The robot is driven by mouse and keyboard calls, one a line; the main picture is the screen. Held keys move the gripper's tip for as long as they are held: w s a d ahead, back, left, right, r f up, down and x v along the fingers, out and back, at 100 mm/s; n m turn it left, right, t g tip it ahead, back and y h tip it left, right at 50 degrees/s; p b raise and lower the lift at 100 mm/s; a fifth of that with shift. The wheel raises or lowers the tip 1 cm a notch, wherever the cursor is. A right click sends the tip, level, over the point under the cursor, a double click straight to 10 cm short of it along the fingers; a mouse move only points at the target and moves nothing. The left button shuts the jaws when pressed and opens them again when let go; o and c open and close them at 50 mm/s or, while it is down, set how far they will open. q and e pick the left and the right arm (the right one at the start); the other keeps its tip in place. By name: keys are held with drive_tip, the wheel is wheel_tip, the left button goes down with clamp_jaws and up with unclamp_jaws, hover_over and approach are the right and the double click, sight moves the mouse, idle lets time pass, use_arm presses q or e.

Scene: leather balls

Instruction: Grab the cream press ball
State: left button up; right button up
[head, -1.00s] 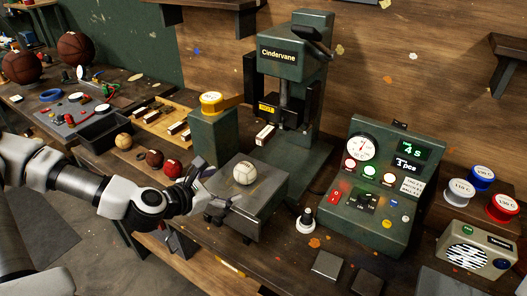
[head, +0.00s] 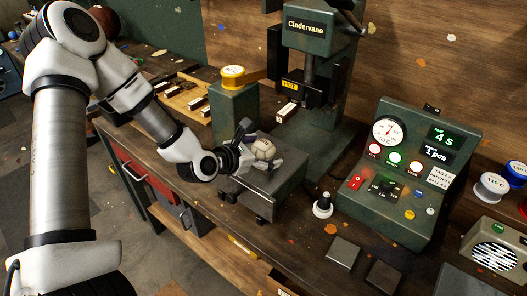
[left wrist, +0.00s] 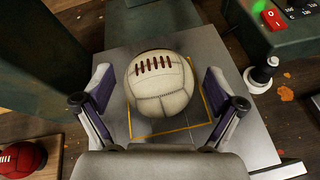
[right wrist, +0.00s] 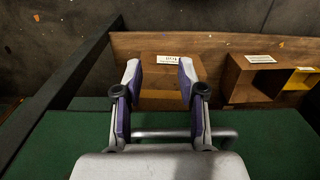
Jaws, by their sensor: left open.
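The cream press ball (head: 263,149) sits on the grey metal press table (head: 278,182). In the left wrist view the ball (left wrist: 160,88) shows its brown lacing and rests partly over a yellow outlined square on the plate (left wrist: 228,150). My left gripper (head: 258,150) is open, with one finger on each side of the ball; gaps show between both fingers (left wrist: 158,98) and the ball. My right gripper is outside the head view. In the right wrist view my right gripper (right wrist: 160,85) is open and empty, with a wooden box beyond it.
A control panel (head: 415,170) and a black-and-white knob (head: 323,206) are to the right. A green post with a yellow-topped cap (head: 233,78) stands behind left. A red ball (left wrist: 20,158) lies left in the left wrist view.

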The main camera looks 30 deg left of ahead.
use_arm(q)
drive_tip(key=c, duration=1.3)
